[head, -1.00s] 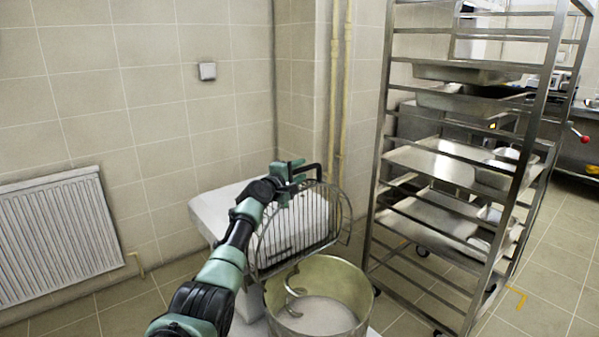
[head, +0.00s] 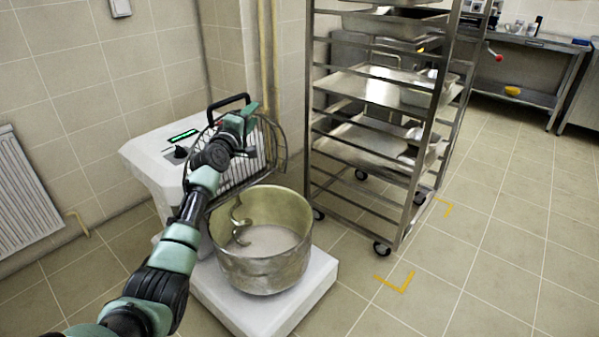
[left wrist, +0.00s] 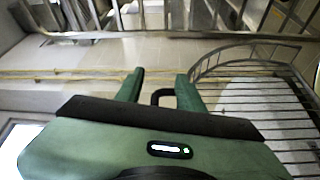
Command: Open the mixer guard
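The mixer (head: 150,152) is a white machine with a steel bowl (head: 262,262) on its base. A curved hook hangs in the bowl. The wire guard (head: 268,150) stands raised above the back of the bowl, against the mixer; its bars also show in the left wrist view (left wrist: 262,100). Its black loop handle (head: 228,101) is at the top. My left gripper (head: 248,112) is beside the handle, in front of the guard. In the left wrist view its green fingers are spread, with part of the handle (left wrist: 162,93) visible between them. My right gripper is out of view.
A tall steel rack (head: 375,125) with trays stands on wheels right of the mixer. A tiled wall and a radiator (head: 18,210) are at the left. A steel table (head: 530,95) is at the back right. The floor at the right is clear.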

